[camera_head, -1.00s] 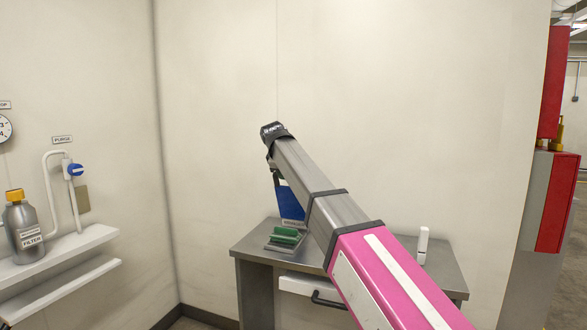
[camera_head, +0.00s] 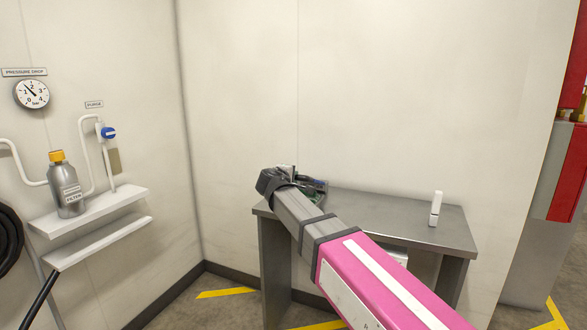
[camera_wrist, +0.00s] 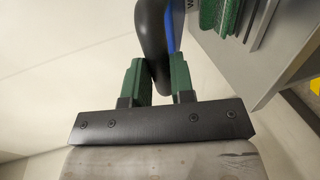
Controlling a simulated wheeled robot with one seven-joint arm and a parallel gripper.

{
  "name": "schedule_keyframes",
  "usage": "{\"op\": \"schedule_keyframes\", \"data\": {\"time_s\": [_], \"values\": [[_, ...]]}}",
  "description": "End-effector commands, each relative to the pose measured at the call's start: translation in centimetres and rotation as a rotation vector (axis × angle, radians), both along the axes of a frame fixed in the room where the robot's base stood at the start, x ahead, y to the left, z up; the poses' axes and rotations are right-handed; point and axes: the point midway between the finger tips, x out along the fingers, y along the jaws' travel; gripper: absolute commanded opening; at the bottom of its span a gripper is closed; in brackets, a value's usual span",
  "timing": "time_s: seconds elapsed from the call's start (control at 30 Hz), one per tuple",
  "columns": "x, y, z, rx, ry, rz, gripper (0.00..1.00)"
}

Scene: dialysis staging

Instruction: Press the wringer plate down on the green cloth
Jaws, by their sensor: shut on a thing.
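My gripper (camera_wrist: 158,66) has green fingers on either side of a black curved handle and is shut on it. A strip of blue (camera_wrist: 175,30) shows beside the handle; I take these as parts of the wringer plate, most of which is hidden. The green cloth (camera_wrist: 224,14) shows at the top right of the wrist view, beside grey plates and apart from my fingers. In the head view my wrist end covers most of the wringer at the table's back left, with a little green (camera_head: 313,196) showing. Whether plate and cloth touch is hidden.
The grey metal table (camera_head: 400,225) stands against the wall, with a small white upright object (camera_head: 436,208) at its right. At the left are a wall shelf (camera_head: 95,215), a filter bottle (camera_head: 67,188) and a gauge (camera_head: 32,94). A red-and-grey cabinet (camera_head: 565,175) is at the right.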

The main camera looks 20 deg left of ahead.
Motion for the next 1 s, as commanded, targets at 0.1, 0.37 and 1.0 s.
{"op": "schedule_keyframes", "data": {"time_s": [0.1, 0.37, 1.0], "values": [[-0.5, 0.0, -1.4, -0.005, -0.033, -0.001, 0.00], [-1.3, 0.0, -4.3, -0.004, -0.028, -0.002, 0.00], [-1.7, 0.0, -11.0, -0.005, -0.020, -0.007, 0.32]]}}
